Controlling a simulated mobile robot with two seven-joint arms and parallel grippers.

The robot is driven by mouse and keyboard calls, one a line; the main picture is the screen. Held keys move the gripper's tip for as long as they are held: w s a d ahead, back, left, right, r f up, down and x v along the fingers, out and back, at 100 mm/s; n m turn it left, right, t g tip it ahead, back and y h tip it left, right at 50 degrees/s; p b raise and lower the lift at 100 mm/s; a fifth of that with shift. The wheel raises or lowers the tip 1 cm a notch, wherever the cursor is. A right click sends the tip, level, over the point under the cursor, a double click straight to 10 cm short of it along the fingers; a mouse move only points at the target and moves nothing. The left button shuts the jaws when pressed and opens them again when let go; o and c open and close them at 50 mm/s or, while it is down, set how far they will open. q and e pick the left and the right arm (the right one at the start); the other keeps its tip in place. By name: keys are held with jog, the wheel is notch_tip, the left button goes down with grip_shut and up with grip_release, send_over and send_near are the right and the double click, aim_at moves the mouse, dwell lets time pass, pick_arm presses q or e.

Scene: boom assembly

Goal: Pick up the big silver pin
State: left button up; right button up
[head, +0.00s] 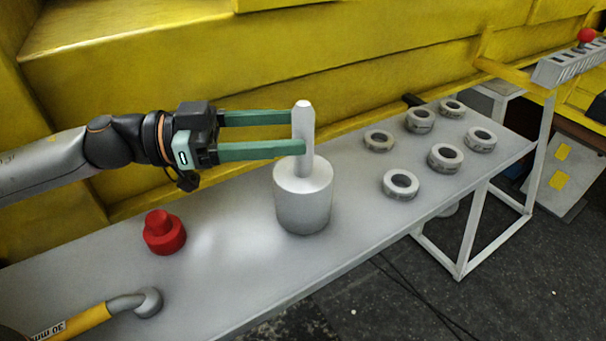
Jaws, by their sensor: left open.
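The big silver pin (303,200) stands upright on the grey table, with a wide round base and a narrow shaft rising from it. My left gripper (298,132) comes in from the left with its two green fingers level. The fingers are open and reach to the upper shaft, one on the far side and one on the near side. The near finger covers part of the shaft. I cannot tell whether either finger touches it. My right gripper is not in view.
A red stepped knob (165,233) and a yellow-handled tool (85,321) lie on the grey table (237,272) at the left. Several grey rings (400,184) lie at the right. A yellow structure (180,70) runs close behind the table.

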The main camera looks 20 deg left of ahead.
aim_at(304, 131)
pick_arm(q)
jog(key=shift+w+d+r+p, duration=0.15)
jog(key=shift+d+r+p, duration=0.05)
jog(key=shift+d+p, duration=0.2)
jog(key=shift+w+d+r+p, duration=0.15)
jog(key=shift+d+p, duration=0.15)
jog(key=shift+d, duration=0.1)
jog(key=shift+w+d+f+p, duration=0.25)
jog(key=shift+d+p, duration=0.1)
jog(key=shift+d, duration=0.1)
jog(key=shift+d+f, duration=0.1)
jog(key=shift+d, duration=0.05)
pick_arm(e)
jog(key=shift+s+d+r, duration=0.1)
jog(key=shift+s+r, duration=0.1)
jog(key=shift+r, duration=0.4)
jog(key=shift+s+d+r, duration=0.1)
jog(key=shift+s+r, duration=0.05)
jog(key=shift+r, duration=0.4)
pick_arm(q)
grip_shut()
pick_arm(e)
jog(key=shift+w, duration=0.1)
pick_arm(q)
jog(key=shift+r, duration=0.2)
